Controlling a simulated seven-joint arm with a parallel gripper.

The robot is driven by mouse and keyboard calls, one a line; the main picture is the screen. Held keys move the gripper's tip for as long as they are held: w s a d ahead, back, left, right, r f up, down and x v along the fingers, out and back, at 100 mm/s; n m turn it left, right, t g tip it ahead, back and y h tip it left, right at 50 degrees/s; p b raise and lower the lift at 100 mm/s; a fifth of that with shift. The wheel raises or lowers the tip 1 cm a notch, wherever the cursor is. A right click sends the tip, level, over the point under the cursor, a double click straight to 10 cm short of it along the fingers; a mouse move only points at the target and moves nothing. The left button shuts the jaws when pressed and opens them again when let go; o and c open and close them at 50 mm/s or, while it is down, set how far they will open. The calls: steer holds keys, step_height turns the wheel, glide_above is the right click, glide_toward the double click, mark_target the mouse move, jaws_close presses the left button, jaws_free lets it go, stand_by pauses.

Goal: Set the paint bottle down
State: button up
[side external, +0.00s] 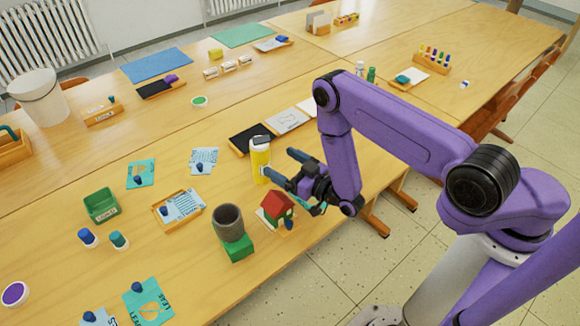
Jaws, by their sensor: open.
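A yellow bottle (260,161) with a white and dark cap, which looks like the paint bottle, stands upright on the wooden table (150,215) near the front edge of a black tray. My gripper (278,162) is open, level with the bottle and just to its right. The tip of the nearer finger overlaps the bottle's lower right side in the picture; the farther finger is apart to the right. I cannot tell whether the near finger touches the bottle.
The black tray (248,138) lies behind the bottle. Bare table lies left of the bottle.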

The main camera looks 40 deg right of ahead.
steer(key=shift+s+d, duration=0.2)
steer(key=shift+s, duration=0.6)
